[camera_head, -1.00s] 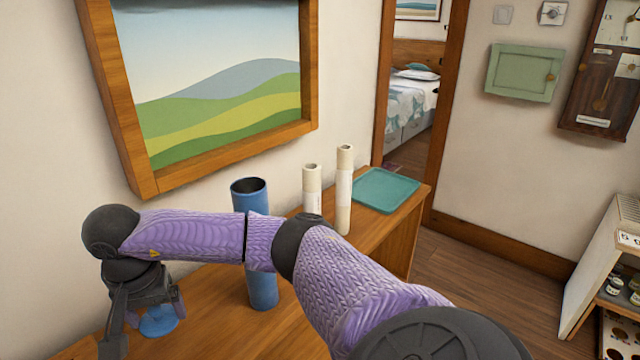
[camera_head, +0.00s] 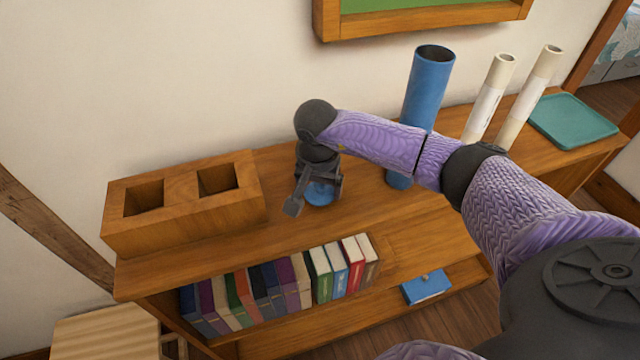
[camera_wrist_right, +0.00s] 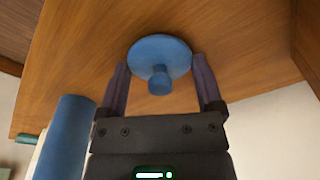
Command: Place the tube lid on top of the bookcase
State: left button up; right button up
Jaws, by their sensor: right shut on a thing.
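The blue tube lid (camera_head: 321,193), a round disc with a small knob, is at my right gripper (camera_head: 318,196), over the wooden top of the bookcase (camera_head: 285,245). In the right wrist view the lid (camera_wrist_right: 172,50) sits between the two fingers of my right gripper (camera_wrist_right: 160,68), which are shut on it. The lid is close to the bookcase top; I cannot tell whether it touches. The open blue tube (camera_head: 425,85) stands upright to the right, partly behind my right arm. My left gripper is not in view.
A wooden block with two square holes (camera_head: 185,205) stands left on the bookcase. Two cream tubes, one (camera_head: 490,98) beside the other (camera_head: 530,95), and a teal tray (camera_head: 572,121) are at the right. The top's front strip looks clear.

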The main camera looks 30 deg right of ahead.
aim_at(318, 197)
jog(key=shift+f, duration=0.15)
jog(key=o, duration=1.1)
jog(key=r, duration=0.4)
jog(key=r+p, duration=0.1)
jog(key=r, duration=0.3)
jog(key=s+a+r, duration=0.1)
jog(key=r, duration=0.3)
jog(key=shift+r+p, duration=0.2)
jog(key=shift+p, duration=0.1)
